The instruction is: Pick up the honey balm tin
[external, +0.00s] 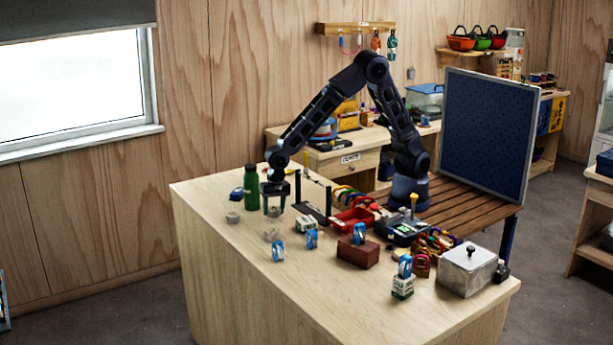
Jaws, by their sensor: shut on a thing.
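My gripper (275,204) points down over the left part of the wooden table. It is shut on a small, pale grey round thing (273,211), which looks like a tin. It is too small here to read a label, so I cannot tell for sure that this is the honey balm tin. Two similar round grey tins are near it: one (233,216) to the left, and one (271,234) just in front, on the table. I cannot tell if the held thing clears the table top.
A green bottle (251,187) stands close behind my gripper on the left. The table's front left is clear.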

